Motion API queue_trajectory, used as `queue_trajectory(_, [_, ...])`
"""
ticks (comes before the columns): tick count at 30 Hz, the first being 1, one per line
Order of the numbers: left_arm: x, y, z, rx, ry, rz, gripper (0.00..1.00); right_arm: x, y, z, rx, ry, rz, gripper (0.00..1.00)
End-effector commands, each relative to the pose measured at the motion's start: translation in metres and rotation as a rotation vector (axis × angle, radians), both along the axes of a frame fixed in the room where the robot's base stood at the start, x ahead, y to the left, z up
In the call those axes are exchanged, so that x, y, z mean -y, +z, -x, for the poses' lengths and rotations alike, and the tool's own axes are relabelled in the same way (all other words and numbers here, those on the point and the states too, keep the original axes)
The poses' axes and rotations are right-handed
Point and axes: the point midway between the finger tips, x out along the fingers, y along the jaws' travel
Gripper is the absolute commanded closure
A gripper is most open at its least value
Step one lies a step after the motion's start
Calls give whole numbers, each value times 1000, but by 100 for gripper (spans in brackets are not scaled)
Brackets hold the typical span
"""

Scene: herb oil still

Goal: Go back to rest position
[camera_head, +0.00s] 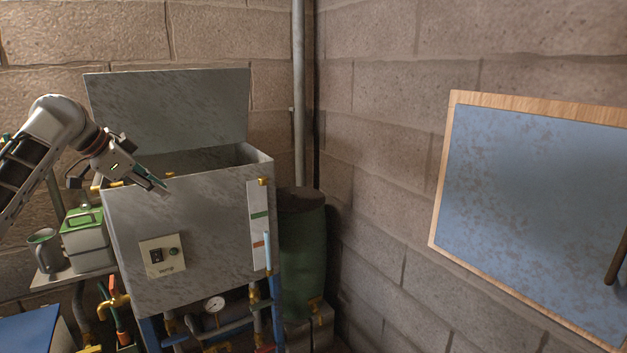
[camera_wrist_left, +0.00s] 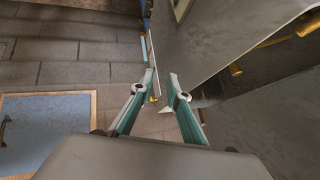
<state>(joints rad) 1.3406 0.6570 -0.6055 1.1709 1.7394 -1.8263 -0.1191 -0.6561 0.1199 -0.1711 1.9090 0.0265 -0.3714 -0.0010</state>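My left gripper (camera_head: 160,184) comes in from the left in the head view, tilted down to the right over the front edge of the metal still tank (camera_head: 215,215). In the left wrist view its two green and white fingers (camera_wrist_left: 161,76) stand apart with nothing between them. The tank's lid (camera_head: 170,105) stands raised at the back, so its top is open. Part of the tank's inside is hidden. I cannot tell whether the gripper touches the rim. My right gripper is not in view.
A pressure gauge (camera_head: 214,304) and pipes sit below. A blue wood-framed panel (camera_head: 530,200) is at the right.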

Motion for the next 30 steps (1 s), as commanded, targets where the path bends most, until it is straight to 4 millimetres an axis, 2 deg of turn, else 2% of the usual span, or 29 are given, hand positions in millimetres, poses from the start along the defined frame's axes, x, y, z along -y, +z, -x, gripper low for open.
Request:
queue_trajectory(1, [14,-37,-4,-19,7,8,84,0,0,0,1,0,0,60])
queue_trajectory(3, [29,-81,-7,-30,26,18,84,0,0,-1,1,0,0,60])
queue_trajectory(8, [64,-178,-3,-45,69,50,84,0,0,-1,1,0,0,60])
queue_trajectory(12, [93,-258,15,-50,106,85,84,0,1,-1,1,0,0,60])
queue_trajectory(14, [104,-289,25,-49,123,102,84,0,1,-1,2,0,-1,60])
queue_trajectory(18, [128,-357,58,-43,166,143,84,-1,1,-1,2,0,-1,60])
queue_trajectory(21, [142,-399,87,-34,199,173,84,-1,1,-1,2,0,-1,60])
queue_trajectory(24, [154,-437,119,-25,237,204,84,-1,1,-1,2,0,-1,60])
queue_trajectory(30, [170,-495,194,3,316,256,84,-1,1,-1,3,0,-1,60])
